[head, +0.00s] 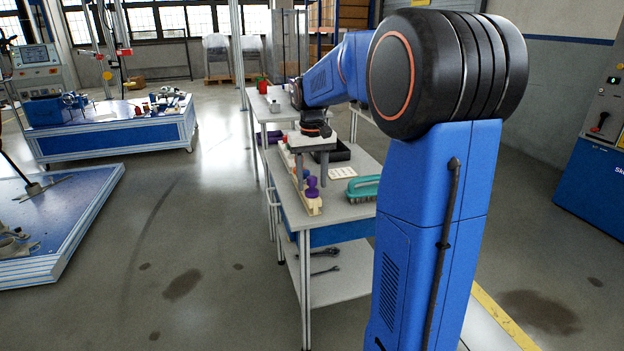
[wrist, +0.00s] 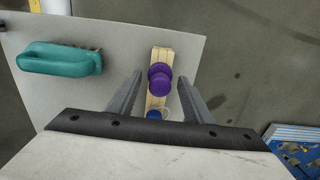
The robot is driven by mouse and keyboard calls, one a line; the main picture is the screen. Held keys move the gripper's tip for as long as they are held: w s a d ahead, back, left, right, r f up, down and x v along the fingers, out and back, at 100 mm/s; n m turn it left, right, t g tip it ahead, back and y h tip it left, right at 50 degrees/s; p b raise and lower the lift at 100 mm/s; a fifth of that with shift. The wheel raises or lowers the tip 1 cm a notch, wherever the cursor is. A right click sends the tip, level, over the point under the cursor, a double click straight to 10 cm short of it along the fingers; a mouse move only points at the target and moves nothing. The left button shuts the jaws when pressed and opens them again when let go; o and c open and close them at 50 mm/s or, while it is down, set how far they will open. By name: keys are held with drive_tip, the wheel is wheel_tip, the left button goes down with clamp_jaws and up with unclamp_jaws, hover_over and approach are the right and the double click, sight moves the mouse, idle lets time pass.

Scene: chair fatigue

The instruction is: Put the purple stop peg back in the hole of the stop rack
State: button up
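The purple stop peg (head: 312,187) stands roughly upright at the near end of the pale wooden stop rack (head: 315,207). In the wrist view the peg (wrist: 160,83) shows as two purple rounds over the rack (wrist: 161,54). Whether it sits fully in a hole is hidden from above. My gripper (head: 312,176) is over the rack, pointing down. In the wrist view its two fingers (wrist: 160,76) are apart, one on each side of the peg, with visible gaps. A blue piece (wrist: 154,114) on the rack is partly hidden by my gripper.
A teal-handled brush (head: 363,188) lies right of the rack on the grey bench (head: 345,212). A white holed plate (head: 341,172) and a black tray (head: 338,153) are further back. Tools lie on the lower shelf. The floor left of the bench is clear.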

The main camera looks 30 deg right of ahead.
wheel_tip(320, 180, up, 18)
drive_tip(key=shift+f, duration=0.25)
idle(0.6)
idle(0.4)
drive_tip(key=s+a+f+n+t, duration=0.1)
drive_tip(key=s+a+f, duration=0.35)
drive_tip(key=s, duration=0.35)
drive_tip(key=s+a+f+n+t, duration=0.1)
drive_tip(key=s+a+f, duration=0.2)
drive_tip(key=s+a, duration=0.35)
drive_tip(key=s+a+f+n+t, duration=0.1)
drive_tip(key=s+a+f, duration=0.3)
drive_tip(key=s+f, duration=1)
drive_tip(key=shift+s+a+f+t, duration=0.25)
drive_tip(key=shift+s+a+t, duration=0.15)
drive_tip(key=shift+s+t, duration=0.5)
drive_tip(key=shift+w+d, duration=0.1)
